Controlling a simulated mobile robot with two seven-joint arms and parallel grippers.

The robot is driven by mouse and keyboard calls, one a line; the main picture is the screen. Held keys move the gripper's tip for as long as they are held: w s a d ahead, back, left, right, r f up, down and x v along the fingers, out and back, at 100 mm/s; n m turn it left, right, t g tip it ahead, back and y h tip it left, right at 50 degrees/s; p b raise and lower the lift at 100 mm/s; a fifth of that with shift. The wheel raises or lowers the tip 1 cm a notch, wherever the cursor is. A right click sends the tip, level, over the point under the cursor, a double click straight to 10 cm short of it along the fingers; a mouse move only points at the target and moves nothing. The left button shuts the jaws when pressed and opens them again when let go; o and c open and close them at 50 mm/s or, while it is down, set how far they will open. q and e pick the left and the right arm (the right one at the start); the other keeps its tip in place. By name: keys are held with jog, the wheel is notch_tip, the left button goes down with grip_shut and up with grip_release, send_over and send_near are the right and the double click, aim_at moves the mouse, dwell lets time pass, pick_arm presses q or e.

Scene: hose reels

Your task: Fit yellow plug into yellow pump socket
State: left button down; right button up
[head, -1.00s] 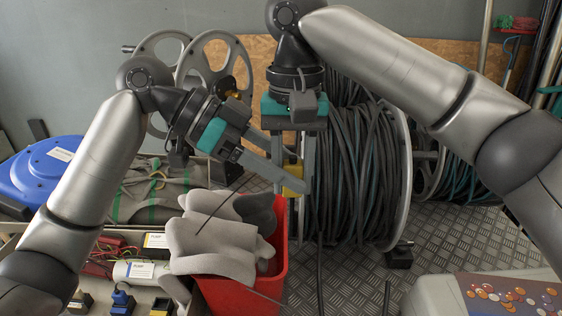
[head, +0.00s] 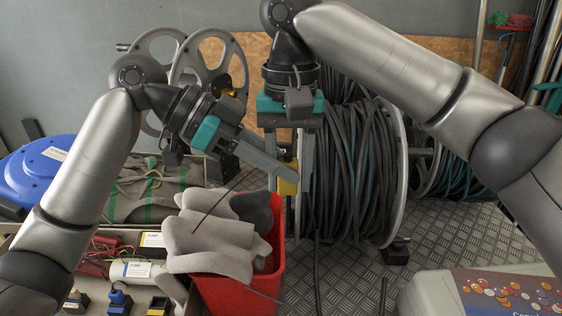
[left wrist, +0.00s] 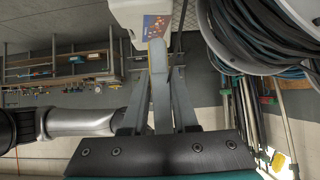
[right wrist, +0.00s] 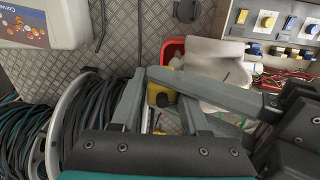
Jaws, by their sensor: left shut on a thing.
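A yellow plug (head: 287,186) is held above the red bin, and it also shows in the right wrist view (right wrist: 162,94). My left gripper (head: 279,172) reaches in from the left and is shut on the plug. My right gripper (head: 290,196) points down from above, its fingers apart on either side of the plug; a gap is hard to judge. The left wrist view shows a grey finger across the middle that hides most of the plug. Yellow-marked blocks (head: 158,305) and (head: 76,301) sit at the lower left; which is the yellow pump socket I cannot tell.
The red bin (head: 240,297) holds grey gloves (head: 208,245) beneath the grippers. A large hose reel (head: 350,175) stands close at the right. A blue block (head: 119,301) and labelled units lie at lower left. A pale case (head: 430,292) stands at lower right.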

pick_arm(q)
jog(key=shift+s+d, duration=0.15)
jog(key=shift+s, duration=0.05)
pick_arm(e)
jog(key=shift+o, duration=1.3)
jog(key=shift+w, duration=0.1)
jog(key=shift+a+r, duration=0.1)
